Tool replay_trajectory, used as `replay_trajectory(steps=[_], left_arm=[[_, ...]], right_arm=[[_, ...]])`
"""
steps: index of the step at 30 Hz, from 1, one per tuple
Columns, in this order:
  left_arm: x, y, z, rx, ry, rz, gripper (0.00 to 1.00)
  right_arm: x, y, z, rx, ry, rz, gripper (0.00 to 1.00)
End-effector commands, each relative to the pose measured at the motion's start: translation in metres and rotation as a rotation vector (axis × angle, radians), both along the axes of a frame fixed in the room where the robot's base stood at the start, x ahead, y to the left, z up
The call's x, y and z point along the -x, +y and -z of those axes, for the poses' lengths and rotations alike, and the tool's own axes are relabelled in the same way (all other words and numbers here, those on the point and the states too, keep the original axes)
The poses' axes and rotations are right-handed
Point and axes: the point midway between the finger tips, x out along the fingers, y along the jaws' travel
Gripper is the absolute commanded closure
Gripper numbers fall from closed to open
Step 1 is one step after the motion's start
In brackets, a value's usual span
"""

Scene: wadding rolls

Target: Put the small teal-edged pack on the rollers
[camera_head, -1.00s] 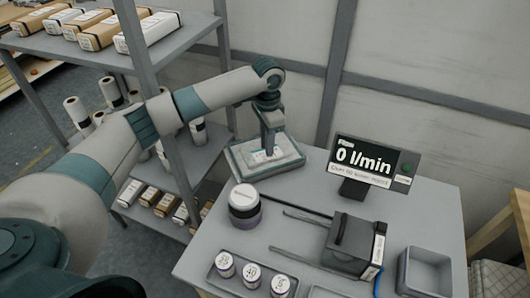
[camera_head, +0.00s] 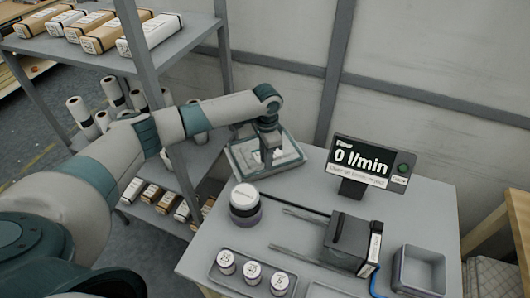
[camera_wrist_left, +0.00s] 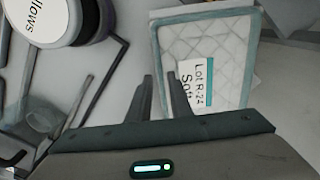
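A quilted white pack with a teal edge (camera_head: 288,150) lies flat at the back left corner of the table; it also shows in the left wrist view (camera_wrist_left: 224,44), with a white label reading "Lot R-24". My left gripper (camera_head: 267,156) is over the pack in the head view. Two parallel grey bars (camera_head: 297,254), apparently the rollers, run left from a black box (camera_head: 350,240). My right gripper is not in view.
A round lidded jar (camera_head: 245,205) stands between the pack and a tray of several small white-topped cylinders (camera_head: 226,262). A screen reading "0 l/min" (camera_head: 366,160) stands at the back. An empty grey bin (camera_head: 420,270) is at right. Shelving (camera_head: 190,45) stands left.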

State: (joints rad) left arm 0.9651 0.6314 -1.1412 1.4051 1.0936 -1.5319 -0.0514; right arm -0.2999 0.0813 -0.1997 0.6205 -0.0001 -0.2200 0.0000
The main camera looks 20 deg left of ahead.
Motion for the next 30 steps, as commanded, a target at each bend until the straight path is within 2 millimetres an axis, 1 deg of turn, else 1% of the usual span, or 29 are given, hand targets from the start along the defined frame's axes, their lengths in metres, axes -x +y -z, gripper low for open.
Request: replay_trajectory(steps=[1, 2, 6, 9, 23, 24, 26, 30], left_arm=[[0.002, 0.001, 0.003, -0.001, 0.003, -0.001, 0.81], [0.002, 0.001, 0.007, -0.001, 0.003, -0.001, 0.81], [0.001, 0.0, 0.024, 0.0, 0.001, 0.001, 0.81], [0.001, 0.001, 0.03, -0.001, 0.0, 0.001, 0.81], [0.001, 0.001, 0.032, -0.001, -0.001, 0.001, 0.81], [0.001, 0.001, 0.032, -0.001, -0.001, 0.001, 0.86], [0.001, 0.001, 0.032, -0.001, -0.001, 0.001, 1.0], [0.001, 0.001, 0.031, 0.0, -0.001, 0.001, 1.0]], right_arm=[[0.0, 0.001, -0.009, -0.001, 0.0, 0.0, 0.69], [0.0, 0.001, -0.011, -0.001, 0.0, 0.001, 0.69], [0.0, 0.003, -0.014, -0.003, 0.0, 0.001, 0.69], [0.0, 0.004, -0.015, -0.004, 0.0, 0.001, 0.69], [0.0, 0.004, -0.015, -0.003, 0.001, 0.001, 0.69], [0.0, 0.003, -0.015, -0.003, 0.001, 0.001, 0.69], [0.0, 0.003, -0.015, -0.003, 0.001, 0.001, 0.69], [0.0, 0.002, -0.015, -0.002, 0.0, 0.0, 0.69]])
